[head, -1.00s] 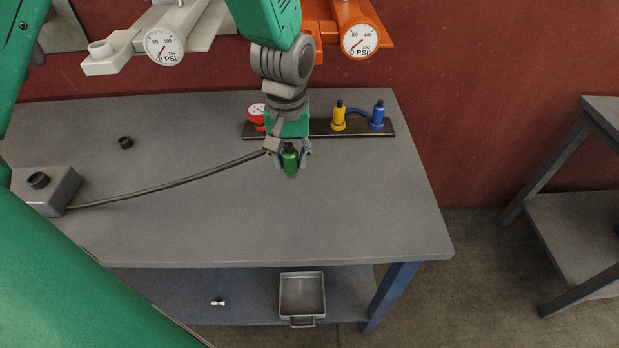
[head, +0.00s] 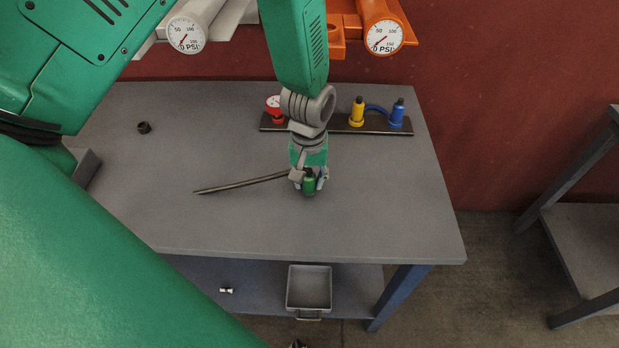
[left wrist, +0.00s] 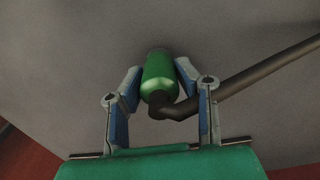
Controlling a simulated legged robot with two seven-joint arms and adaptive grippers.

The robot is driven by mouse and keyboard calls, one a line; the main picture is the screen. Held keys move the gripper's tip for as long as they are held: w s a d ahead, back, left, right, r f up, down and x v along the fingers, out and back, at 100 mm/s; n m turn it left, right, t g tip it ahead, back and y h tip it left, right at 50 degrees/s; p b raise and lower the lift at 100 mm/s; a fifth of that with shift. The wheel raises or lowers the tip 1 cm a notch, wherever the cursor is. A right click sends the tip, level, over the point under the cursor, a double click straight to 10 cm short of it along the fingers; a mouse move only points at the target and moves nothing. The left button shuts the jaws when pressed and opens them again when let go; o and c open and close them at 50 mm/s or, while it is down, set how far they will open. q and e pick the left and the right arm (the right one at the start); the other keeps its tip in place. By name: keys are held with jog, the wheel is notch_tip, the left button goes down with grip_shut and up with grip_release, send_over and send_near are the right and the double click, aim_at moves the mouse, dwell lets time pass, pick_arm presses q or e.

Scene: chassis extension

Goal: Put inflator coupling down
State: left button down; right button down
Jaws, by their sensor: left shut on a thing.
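The inflator coupling is a green cylinder (head: 309,184) with a dark top, held upright over the right-middle part of the grey table (head: 230,225). My left gripper (head: 309,178) is shut on it. In the left wrist view, the coupling (left wrist: 160,78) sits between the two blue-grey fingers of the gripper (left wrist: 158,70), with its far end towards the table top. I cannot tell whether it touches the table. A dark hose (head: 240,184) runs left from the coupling; it also shows in the left wrist view (left wrist: 260,75). My right gripper is not in view.
A dark ring (head: 144,127) lies at left. A tray (head: 309,289) stands on the lower shelf. Table around the coupling is clear.

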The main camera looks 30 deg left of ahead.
aim_at(310, 174)
pick_arm(q)
jog(key=shift+f, duration=0.15)
jog(key=shift+d+f, duration=0.2)
jog(key=shift+d, duration=0.05)
jog(key=c, duration=1.2)
grip_release()
jog(key=shift+d, duration=0.1)
jog(key=shift+r, duration=0.15)
jog(key=shift+a+r, duration=0.2)
jog(key=shift+r, duration=0.15)
notch_tip(310, 174, up, 12)
jog(key=shift+f, duration=0.1)
